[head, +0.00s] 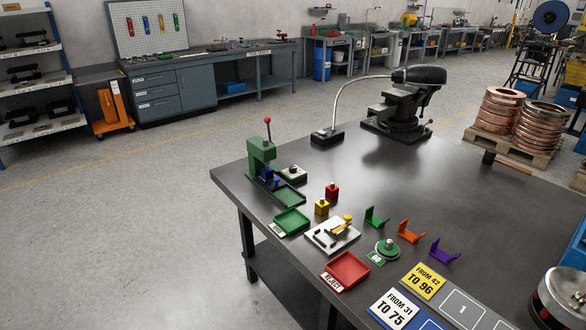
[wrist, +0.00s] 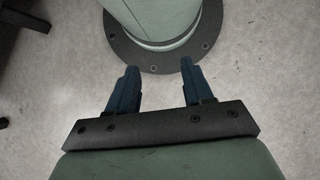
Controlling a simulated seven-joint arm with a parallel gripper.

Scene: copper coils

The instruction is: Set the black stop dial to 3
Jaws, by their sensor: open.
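I cannot make out a black stop dial or its numbers in either view. A small green hand press (head: 261,158) with a red-knobbed lever and blue parts stands at the left end of the dark workbench (head: 330,182); a dial on it is too small to tell. My gripper (wrist: 159,68) shows in the wrist view with its two dark blue fingers apart and nothing between them. It points at the grey floor and my own base, away from the bench top. The gripper does not show in the head view.
A green tray (head: 291,221), red tray (head: 347,269), metal plate fixture (head: 333,235), small green, orange and purple brackets (head: 443,252) and number cards (head: 424,281) crowd the front.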

